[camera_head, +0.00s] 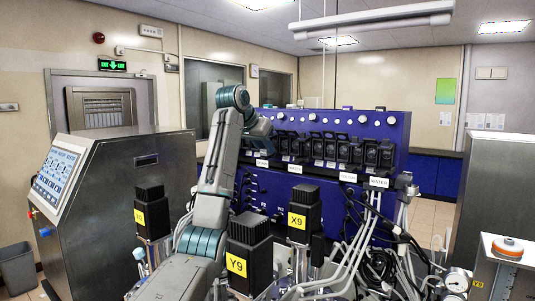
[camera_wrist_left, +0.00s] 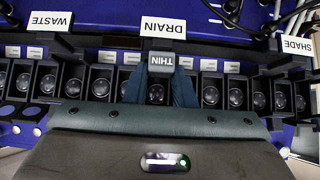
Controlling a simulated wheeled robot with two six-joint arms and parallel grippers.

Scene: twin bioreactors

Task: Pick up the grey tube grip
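A small grey block labelled THIN (camera_wrist_left: 160,63), which looks like the grey tube grip, shows in the wrist view just below the DRAIN label. I cannot pick it out in the head view. My left gripper (camera_wrist_left: 162,78) reaches to it, with one teal finger on each side of the block. The fingers are apart; whether they press on it or stand just clear, I cannot tell. In the head view my left gripper (camera_head: 259,132) is at the blue panel, partly hidden by my arm. My right gripper is not in view.
A blue panel (camera_head: 225,190) carries a row of black pump heads (camera_head: 330,150). Black motors marked Y9 (camera_head: 249,238) and X9 (camera_head: 305,205) stand in front. Grey tubes (camera_head: 352,255) crowd the lower right. A steel console (camera_head: 125,215) stands at the left.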

